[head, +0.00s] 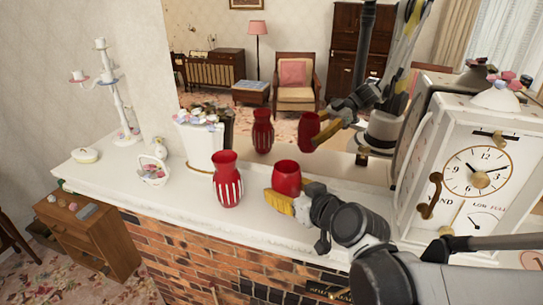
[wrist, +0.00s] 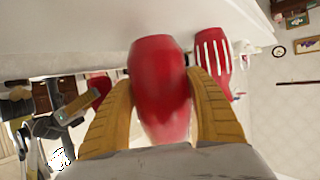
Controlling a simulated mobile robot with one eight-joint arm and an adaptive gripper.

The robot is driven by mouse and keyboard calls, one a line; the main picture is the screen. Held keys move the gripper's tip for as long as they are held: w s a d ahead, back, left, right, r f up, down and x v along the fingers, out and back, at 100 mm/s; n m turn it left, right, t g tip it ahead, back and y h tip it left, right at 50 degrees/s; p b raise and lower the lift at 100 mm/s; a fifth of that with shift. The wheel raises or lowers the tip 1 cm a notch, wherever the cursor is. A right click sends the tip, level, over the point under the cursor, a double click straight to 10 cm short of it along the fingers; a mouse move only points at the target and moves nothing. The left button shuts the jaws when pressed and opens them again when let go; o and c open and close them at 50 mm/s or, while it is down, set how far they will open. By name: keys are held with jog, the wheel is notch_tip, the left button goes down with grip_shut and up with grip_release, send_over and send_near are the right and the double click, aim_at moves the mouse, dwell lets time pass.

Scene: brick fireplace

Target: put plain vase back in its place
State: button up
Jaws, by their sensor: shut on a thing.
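The plain red vase (head: 286,176) is at the mantel, to the right of a red vase with white stripes (head: 228,184). My gripper (head: 282,203) is shut on the plain vase, with its yellow fingers on either side of it. In the wrist view the plain vase (wrist: 160,88) fills the middle between both fingers, and the striped vase (wrist: 212,62) is close behind it to the right. The plain vase looks upright. Its base is partly hidden by my gripper in the head view, so I cannot tell whether it touches the shelf.
The white mantel shelf (head: 330,226) carries a white planter (head: 200,142), a small basket (head: 152,171) and a candelabrum (head: 118,95) at left. A large white clock (head: 475,170) stands at right. A mirror behind reflects the vases and my arm. Bare shelf lies around the two vases.

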jog(key=f, duration=0.3)
jog(key=shift+w+f+b, duration=0.1)
jog(key=shift+w+b, duration=0.1)
jog(key=shift+b, duration=0.15)
jog(key=shift+s, duration=0.15)
jog(key=shift+f, duration=0.1)
jog(key=o, duration=1.4)
